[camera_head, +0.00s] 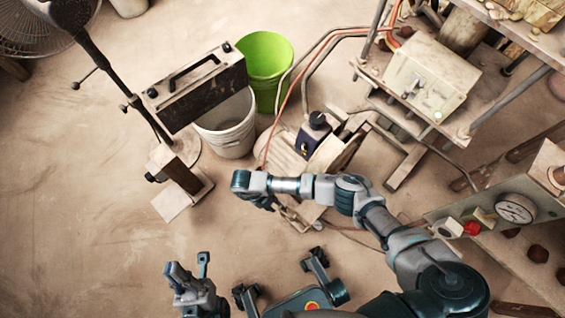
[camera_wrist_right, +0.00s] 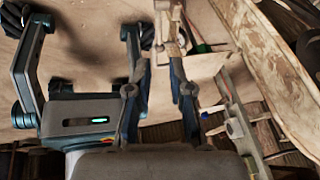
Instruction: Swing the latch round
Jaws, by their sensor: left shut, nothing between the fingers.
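I cannot clearly make out the latch in either view. In the head view my right arm reaches in from the right over the floor. Its gripper (camera_head: 264,203) hangs under the wrist near a low wooden stand and is mostly hidden. In the right wrist view the right gripper's fingers (camera_wrist_right: 160,63) stand apart. A pale upright part (camera_wrist_right: 167,32) shows just beyond the gap between the fingertips; I cannot tell whether they touch it. My left gripper (camera_head: 188,270) is shut and empty over bare floor at the lower left of the head view.
A pressure gauge (camera_head: 515,208) and red knob (camera_head: 472,228) sit on equipment at right. A grey control box (camera_head: 430,80) stands upper right.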

